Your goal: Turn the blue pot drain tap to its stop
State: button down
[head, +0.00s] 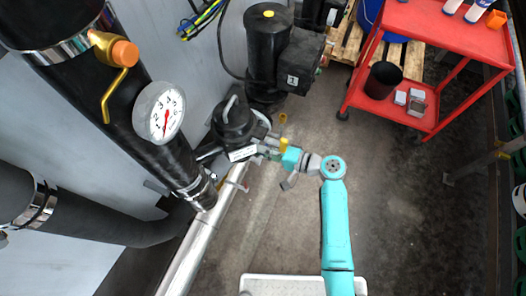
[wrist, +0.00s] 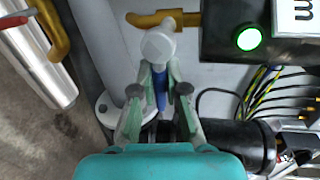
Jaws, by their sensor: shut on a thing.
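The blue tap handle (wrist: 161,88) shows as a narrow blue strip between the two fingers of my gripper (wrist: 160,94) in the wrist view. The fingers are closed on it from both sides. A pale, faceted cap (wrist: 158,45) sits just beyond the fingertips and hides part of the tap. In the head view my gripper (head: 265,150) reaches left to the fittings beside a black pot (head: 234,122); the blue handle cannot be made out there.
A yellow lever (wrist: 165,18) lies just beyond the cap. A black box with a green light (wrist: 248,38) and cables stand close on the right. A silver pipe (head: 205,235) runs below the pot. A red cart (head: 440,25) stands at the right; the floor between is clear.

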jog(key=shift+r+n, duration=0.15)
jog(key=shift+n, duration=0.25)
dwell(0.3)
jog(key=c, duration=1.2)
grip_release()
jog(key=shift+v, duration=6.05)
jog(key=shift+s+a, duration=0.1)
jog(key=shift+s, duration=0.05)
